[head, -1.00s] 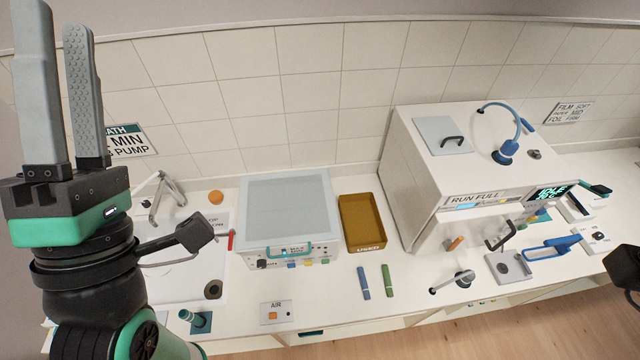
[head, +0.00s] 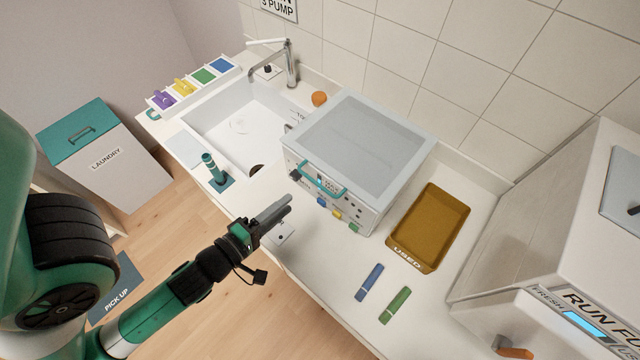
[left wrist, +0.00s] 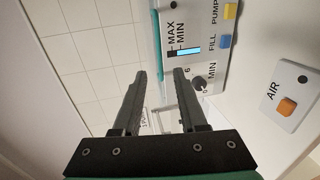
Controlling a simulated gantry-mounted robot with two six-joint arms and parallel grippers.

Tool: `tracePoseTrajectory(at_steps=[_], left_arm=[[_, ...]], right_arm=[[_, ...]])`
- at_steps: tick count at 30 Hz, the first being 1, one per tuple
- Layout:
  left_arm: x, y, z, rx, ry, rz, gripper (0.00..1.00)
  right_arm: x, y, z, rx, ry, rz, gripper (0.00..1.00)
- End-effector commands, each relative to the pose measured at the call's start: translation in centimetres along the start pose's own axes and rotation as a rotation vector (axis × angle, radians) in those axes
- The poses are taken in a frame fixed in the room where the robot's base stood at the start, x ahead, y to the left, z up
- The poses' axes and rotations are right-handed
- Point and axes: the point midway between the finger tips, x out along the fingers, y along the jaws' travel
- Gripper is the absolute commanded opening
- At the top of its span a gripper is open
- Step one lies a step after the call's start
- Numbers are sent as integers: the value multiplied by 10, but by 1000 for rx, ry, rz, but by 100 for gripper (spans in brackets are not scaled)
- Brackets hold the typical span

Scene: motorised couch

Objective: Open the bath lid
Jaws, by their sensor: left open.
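The bath (head: 345,212) is a white box on the counter with buttons on its front. Its grey lid (head: 358,143) lies flat and closed on top, with a teal handle (head: 322,183) at the front edge. My left gripper (head: 286,207) is open and empty, in front of the bath and short of the handle. In the left wrist view, the open fingers (left wrist: 160,76) point past the bath's front panel (left wrist: 207,40), with its gauge, buttons and knob. A strip of teal shows at the panel's edge there. My right gripper is not in view.
A sink (head: 240,125) with a tap (head: 290,65) lies left of the bath. An amber tray (head: 440,225) stands right of it. Blue (head: 369,282) and green (head: 394,306) sticks lie in front. An air switch panel (left wrist: 287,97) sits near the bath.

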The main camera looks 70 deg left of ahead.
Motion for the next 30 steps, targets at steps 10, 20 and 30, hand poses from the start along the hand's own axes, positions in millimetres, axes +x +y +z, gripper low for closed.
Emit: tracePoseTrajectory(at_steps=[10, 20, 30], left_arm=[[50, 10, 0, -2, 2, 3, 42], [109, 3, 0, 0, 0, 2, 42], [115, 1, 0, 0, 0, 1, 42]], right_arm=[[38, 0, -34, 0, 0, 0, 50], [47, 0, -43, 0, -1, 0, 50], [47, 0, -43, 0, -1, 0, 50]])
